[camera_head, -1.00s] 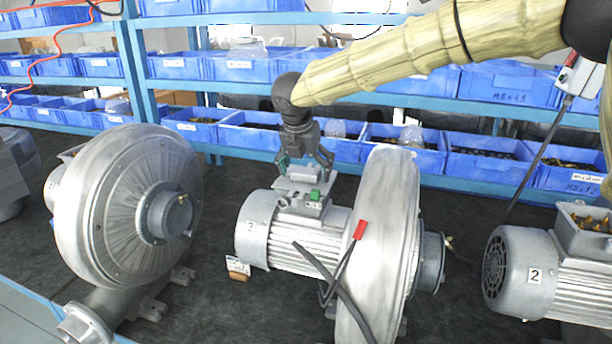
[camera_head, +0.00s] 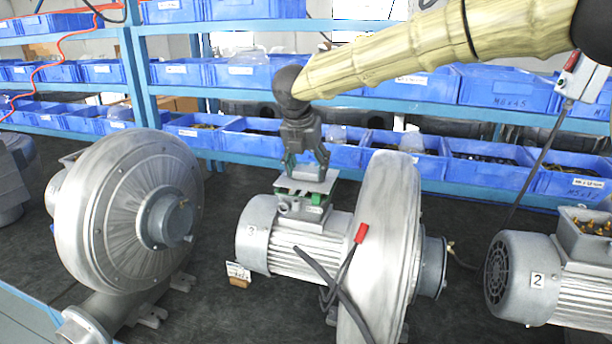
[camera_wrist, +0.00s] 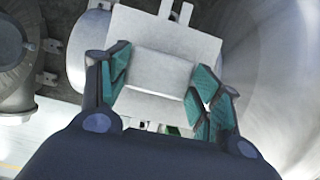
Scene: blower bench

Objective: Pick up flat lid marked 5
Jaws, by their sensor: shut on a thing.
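A flat light-grey lid (camera_head: 310,182) is at the top of the terminal box (camera_head: 303,206) on the middle blower's motor, which bears a 3. In the wrist view the lid (camera_wrist: 165,45) is a pale square plate with a raised block across its middle. My gripper (camera_head: 304,172) points down over it. In the wrist view its teal-padded fingers (camera_wrist: 161,88) are shut on the block from both sides. I cannot read a 5 on the lid. I cannot tell whether the lid touches the box beneath it.
The middle blower's big round housing (camera_head: 384,240) rises close to the right of the box. Another blower (camera_head: 125,210) stands at left, and a motor marked 2 (camera_head: 530,270) at right. Dark cables (camera_head: 325,275) hang in front. Shelves of blue bins (camera_head: 490,165) stand behind.

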